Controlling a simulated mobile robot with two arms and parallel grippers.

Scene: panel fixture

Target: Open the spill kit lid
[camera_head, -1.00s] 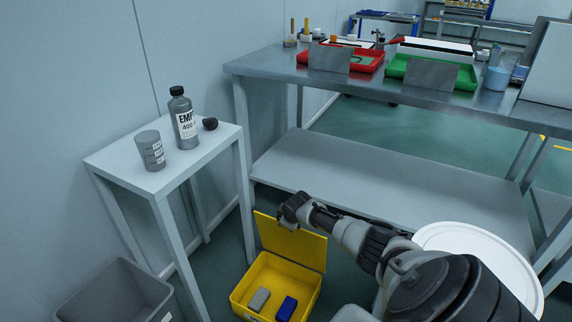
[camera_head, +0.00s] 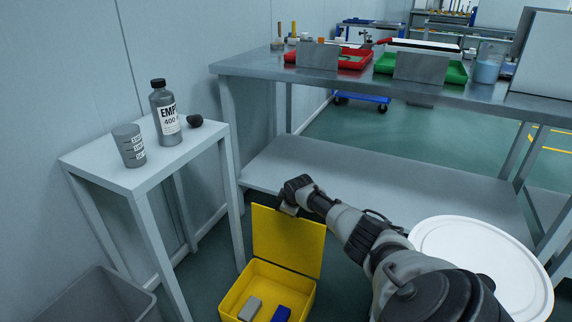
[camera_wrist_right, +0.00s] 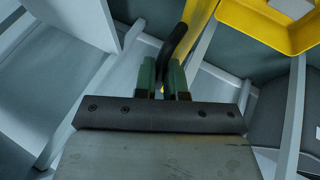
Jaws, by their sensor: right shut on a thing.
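The yellow spill kit box (camera_head: 229,304) sits on the floor at the bottom centre of the head view. Its yellow lid (camera_head: 288,243) stands raised and roughly upright at the back of the box. Inside lie a grey block (camera_head: 250,308) and a blue block (camera_head: 281,314). My right gripper (camera_head: 288,208) is at the lid's top edge, and its arm comes in from the lower right. In the right wrist view the gripper (camera_wrist_right: 165,82) is shut on a dark curved handle (camera_wrist_right: 174,42) by the yellow lid. My left gripper is not in view.
A small side table (camera_head: 90,163) with a bottle (camera_head: 164,112) and a grey cup (camera_head: 128,145) stands left of the box. A grey bin (camera_head: 105,300) is at the lower left. A steel bench with a lower shelf (camera_head: 340,170) stands behind. A white round top (camera_head: 490,250) is at right.

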